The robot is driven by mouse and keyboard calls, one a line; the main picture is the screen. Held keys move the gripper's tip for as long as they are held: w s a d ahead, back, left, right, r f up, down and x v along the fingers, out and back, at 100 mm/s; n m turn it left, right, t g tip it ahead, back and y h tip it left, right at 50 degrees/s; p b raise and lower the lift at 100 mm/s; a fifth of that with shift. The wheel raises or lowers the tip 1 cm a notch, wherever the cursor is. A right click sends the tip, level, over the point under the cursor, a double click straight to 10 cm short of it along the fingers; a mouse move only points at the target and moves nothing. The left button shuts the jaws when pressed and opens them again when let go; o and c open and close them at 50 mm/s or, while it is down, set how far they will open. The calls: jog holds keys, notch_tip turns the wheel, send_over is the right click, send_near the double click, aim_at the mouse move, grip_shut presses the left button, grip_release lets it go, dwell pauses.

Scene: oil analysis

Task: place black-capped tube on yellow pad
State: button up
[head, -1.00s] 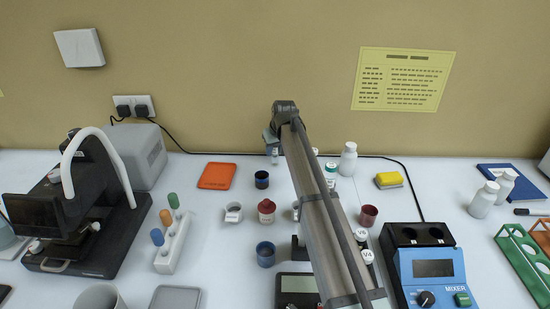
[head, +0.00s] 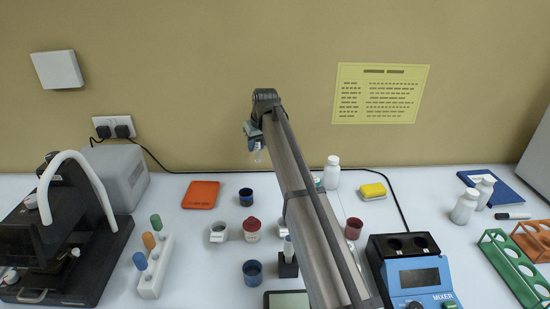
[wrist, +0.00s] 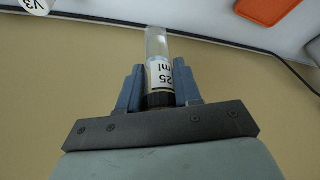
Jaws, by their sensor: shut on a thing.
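My gripper (wrist: 159,88) is shut on a clear tube (wrist: 157,48) with a black cap and a white label reading "25 ml". The cap sits between the blue fingers. In the head view my gripper (head: 254,138) is up in front of the wall, and the tube (head: 259,157) hangs below it, above the back of the table. A small yellow pad (head: 373,190), like a sponge with a grey underside, lies on the table to the right of my gripper and lower. My arm does not cover it.
A white bottle (head: 332,173) stands just left of the yellow pad. An orange pad (head: 201,195) lies to the left. Several cups and a red-capped jar (head: 251,229) stand in the middle. The blue mixer (head: 423,275) is front right.

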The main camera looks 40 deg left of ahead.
jog(key=r, duration=1)
jog(key=shift+w+d, duration=0.35)
jog(key=w+d+m+t, duration=0.1)
jog(key=w+d+m, duration=0.1)
jog(key=w+d, duration=0.6)
jog(key=w+d+m, duration=0.2)
jog(key=w+d, duration=0.3)
jog(key=d, duration=0.5)
jog(key=m+t+h, duration=0.1)
jog(key=m+h, duration=0.1)
jog(key=m, duration=0.1)
send_over(373, 186)
jog(key=shift+d+f, duration=0.1)
jog(key=shift+f, duration=7.45)
jog(key=shift+f, duration=0.15)
jog(key=o, duration=1)
